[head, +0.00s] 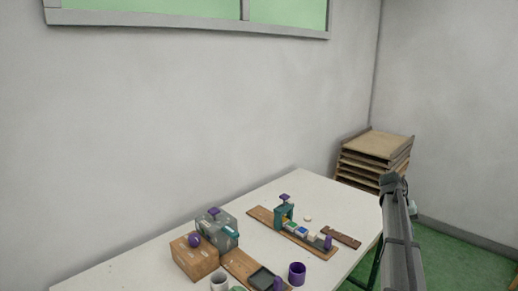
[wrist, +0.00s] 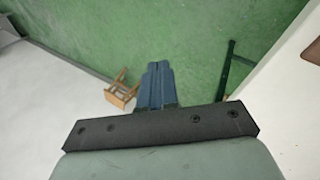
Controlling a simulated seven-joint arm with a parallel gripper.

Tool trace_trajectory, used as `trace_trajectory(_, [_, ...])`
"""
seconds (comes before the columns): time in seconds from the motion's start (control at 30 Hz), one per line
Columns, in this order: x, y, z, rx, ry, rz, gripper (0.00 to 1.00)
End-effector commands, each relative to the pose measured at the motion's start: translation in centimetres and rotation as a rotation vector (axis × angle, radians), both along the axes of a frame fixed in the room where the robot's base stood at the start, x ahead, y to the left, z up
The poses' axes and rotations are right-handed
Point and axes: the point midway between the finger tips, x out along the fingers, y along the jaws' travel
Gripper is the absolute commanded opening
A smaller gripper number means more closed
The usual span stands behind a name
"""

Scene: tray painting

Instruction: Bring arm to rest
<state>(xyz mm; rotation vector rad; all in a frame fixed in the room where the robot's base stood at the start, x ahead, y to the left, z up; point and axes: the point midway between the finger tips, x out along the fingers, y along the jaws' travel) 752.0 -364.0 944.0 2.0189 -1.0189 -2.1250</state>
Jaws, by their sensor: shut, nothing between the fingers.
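My gripper (wrist: 158,66) shows in the wrist view with its two blue-grey fingers pressed together and nothing between them. It points down over the green floor, beside the white table edge on the right of that view. In the head view my arm rises at the right, in front of the table's right end, and the gripper itself cannot be made out there. The arm is apart from the things on the table.
The white table (head: 345,211) holds a wooden board (head: 264,215) with a teal press, a wooden box (head: 194,262), a grey device (head: 217,225) and a purple cup (head: 297,273). Stacked wooden trays (head: 377,143) stand in the back corner.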

Motion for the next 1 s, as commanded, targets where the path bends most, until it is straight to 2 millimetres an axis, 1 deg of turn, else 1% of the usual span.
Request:
trace_trajectory(0.03, [-2.4, -1.3, -1.4, -0.018, 0.016, -0.033, 0.0])
trace_trajectory(0.07, [-3.5, -2.0, -2.3, -0.029, 0.026, -0.048, 0.0])
trace_trajectory(0.1, [-4.7, -2.4, -3.5, -0.036, 0.04, -0.061, 0.0])
trace_trajectory(0.17, [-5.9, -2.5, -5.3, -0.04, 0.056, -0.07, 0.0])
trace_trajectory(0.2, [-6.4, -2.4, -6.6, -0.038, 0.065, -0.07, 0.0])
trace_trajectory(0.27, [-7.2, -1.9, -8.5, -0.03, 0.077, -0.064, 0.0])
trace_trajectory(0.37, [-8.2, -0.3, -12.0, -0.006, 0.1, -0.042, 0.0])
trace_trajectory(0.4, [-8.5, 0.5, -13.5, 0.006, 0.109, -0.032, 0.0])
trace_trajectory(0.47, [-9.1, 1.8, -15.7, 0.027, 0.121, -0.013, 0.0])
trace_trajectory(0.6, [-10.5, 5.3, -20.8, 0.081, 0.151, 0.035, 0.0])
trace_trajectory(0.67, [-11.3, 6.9, -22.9, 0.105, 0.165, 0.056, 0.0])
trace_trajectory(0.8, [-13.4, 10.4, -27.5, 0.16, 0.195, 0.098, 0.0])
trace_trajectory(1.0, [-17.0, 15.2, -33.3, 0.235, 0.236, 0.15, 0.0])
